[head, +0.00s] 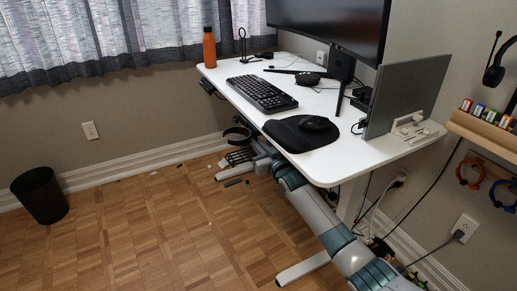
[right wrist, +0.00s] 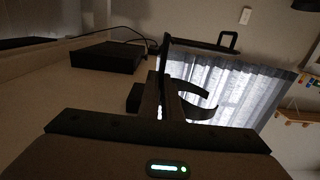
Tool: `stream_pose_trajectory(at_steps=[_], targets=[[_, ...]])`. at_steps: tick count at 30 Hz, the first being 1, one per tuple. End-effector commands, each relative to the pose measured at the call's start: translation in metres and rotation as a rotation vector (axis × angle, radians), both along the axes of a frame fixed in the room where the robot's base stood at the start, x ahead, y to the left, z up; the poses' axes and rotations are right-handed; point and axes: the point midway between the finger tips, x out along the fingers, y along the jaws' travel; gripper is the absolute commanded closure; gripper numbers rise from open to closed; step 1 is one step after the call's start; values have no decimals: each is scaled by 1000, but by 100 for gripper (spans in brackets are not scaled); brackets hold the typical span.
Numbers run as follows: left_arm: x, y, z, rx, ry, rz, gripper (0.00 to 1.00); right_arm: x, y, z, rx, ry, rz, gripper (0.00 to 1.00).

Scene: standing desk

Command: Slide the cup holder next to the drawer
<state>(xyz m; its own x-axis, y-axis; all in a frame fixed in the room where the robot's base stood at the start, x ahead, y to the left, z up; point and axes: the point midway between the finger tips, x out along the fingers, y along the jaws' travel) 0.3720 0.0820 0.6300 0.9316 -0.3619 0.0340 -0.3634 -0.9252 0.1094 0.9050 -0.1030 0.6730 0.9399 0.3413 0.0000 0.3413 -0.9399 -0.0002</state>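The cup holder (head: 237,135) is a thin black ring low beside the desk's front edge in the head view. In the right wrist view its dark curved band (right wrist: 197,107) comes out beside the fingers. My right gripper (head: 240,155) is just under the ring, partly hidden by my arm. In the wrist view its fingers (right wrist: 166,95) are close together and look shut on the holder; the contact is dark. A flat black box (right wrist: 107,62) under the desktop looks like the drawer. My left gripper is not in view.
The white desk (head: 345,150) bears a keyboard (head: 262,93), mouse pad (head: 290,133), monitor and orange bottle (head: 209,47). A small dark fitting (head: 207,87) hangs under its far front edge. A black bin (head: 40,195) stands far left. The wood floor between is mostly clear.

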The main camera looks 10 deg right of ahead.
Motion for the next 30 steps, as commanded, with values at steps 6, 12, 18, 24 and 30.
stream_pose_trajectory(at_steps=[6,12,18,24,30], targets=[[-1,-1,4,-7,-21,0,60,2,1,0,0,0,0,100],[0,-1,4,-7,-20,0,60,2,1,0,0,0,0,100],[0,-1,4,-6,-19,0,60,2,1,0,0,0,0,77],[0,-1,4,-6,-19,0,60,1,1,0,0,0,0,77],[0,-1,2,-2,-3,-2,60,-4,-2,-1,1,1,0,77]])
